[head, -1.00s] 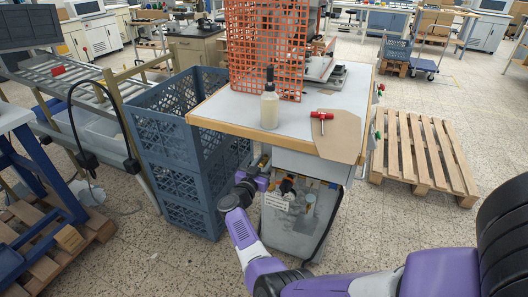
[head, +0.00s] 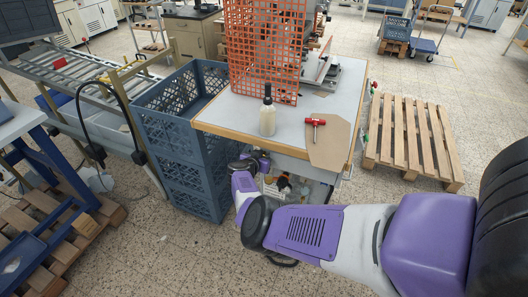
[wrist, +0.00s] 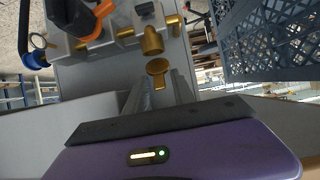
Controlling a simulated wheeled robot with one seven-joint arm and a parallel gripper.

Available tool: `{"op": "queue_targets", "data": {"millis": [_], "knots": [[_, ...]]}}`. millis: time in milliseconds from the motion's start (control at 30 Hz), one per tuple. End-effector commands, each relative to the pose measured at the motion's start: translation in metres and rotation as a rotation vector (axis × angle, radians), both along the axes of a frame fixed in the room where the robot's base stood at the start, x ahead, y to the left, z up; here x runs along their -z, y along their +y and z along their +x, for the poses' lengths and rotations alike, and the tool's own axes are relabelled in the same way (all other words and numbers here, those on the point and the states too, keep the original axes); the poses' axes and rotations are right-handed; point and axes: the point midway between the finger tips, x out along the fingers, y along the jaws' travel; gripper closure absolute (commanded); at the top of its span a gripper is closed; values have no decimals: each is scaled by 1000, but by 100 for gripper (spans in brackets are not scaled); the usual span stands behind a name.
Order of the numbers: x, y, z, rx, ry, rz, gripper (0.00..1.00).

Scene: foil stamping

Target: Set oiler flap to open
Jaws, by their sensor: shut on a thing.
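In the wrist view the oiler is a brass cup (wrist: 152,41) on the grey machine side. Its flap is a round brass disc (wrist: 158,67) with a short tab, just below the cup in the picture. The disc shows apart from the cup's end, but how far it is swung is hard to judge. My gripper (wrist: 160,90) has its two fingers at the flap's tab and is shut on it. In the head view the machine's lower side (head: 293,187) shows under the table, partly behind my arm; the oiler and fingertips cannot be made out there.
Brass fittings (wrist: 125,32) and a black-and-orange part (wrist: 80,18) sit close by the oiler. Blue crates (head: 180,140) stand left of the table (head: 235,108). A pallet (head: 412,140) is at right.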

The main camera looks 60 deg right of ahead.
Motion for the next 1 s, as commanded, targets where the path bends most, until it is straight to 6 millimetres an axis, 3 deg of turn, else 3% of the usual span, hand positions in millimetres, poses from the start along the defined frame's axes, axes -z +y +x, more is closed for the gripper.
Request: {"op": "queue_targets", "data": {"millis": [733,767,1000], "knots": [[-1,-3,0,-2,3,69,100],[-1,-3,0,-2,3,69,66],[-1,-3,0,0,4,68,64]]}}
